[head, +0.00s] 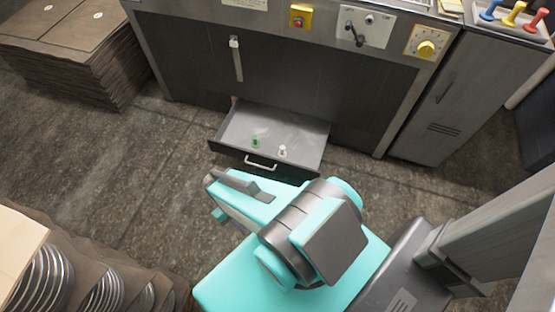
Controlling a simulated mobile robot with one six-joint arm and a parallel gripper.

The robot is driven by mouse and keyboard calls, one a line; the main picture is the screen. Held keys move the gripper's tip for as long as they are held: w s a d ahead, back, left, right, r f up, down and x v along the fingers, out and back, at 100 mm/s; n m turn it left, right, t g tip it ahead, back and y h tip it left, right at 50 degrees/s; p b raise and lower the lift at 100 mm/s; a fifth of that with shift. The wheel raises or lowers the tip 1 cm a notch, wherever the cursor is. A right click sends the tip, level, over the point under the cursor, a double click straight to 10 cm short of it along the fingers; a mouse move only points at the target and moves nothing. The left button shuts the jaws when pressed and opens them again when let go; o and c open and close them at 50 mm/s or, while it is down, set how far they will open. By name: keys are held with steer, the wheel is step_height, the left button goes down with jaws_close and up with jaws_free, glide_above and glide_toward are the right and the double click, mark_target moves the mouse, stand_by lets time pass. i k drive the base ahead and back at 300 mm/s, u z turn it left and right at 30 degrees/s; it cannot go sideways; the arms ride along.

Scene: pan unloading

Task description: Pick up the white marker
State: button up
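The white marker (282,152) is a small peg-like piece. It is in the open drawer (310,138), towards the drawer's front wall. A green marker (256,141) is in the same drawer, just left of the white one. My gripper (222,190) is in front of the drawer, lower in the picture and left of the white marker, apart from it. One dark finger shows from above. The other finger is mostly hidden, so I cannot tell whether the gripper is open or shut. No held object shows.
The drawer has a pale handle (261,163) and sticks out from a dark cabinet (290,65). Blue, yellow and red pegs (513,14) stand on a tray at top right. Stacked brown sheets (75,60) are at upper left, and metal coils (45,280) at lower left.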

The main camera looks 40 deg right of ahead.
mark_target(282, 154)
steer(key=z, duration=1)
steer(key=k, duration=1)
steer(key=i, duration=0.9)
steer(key=z, duration=0.05)
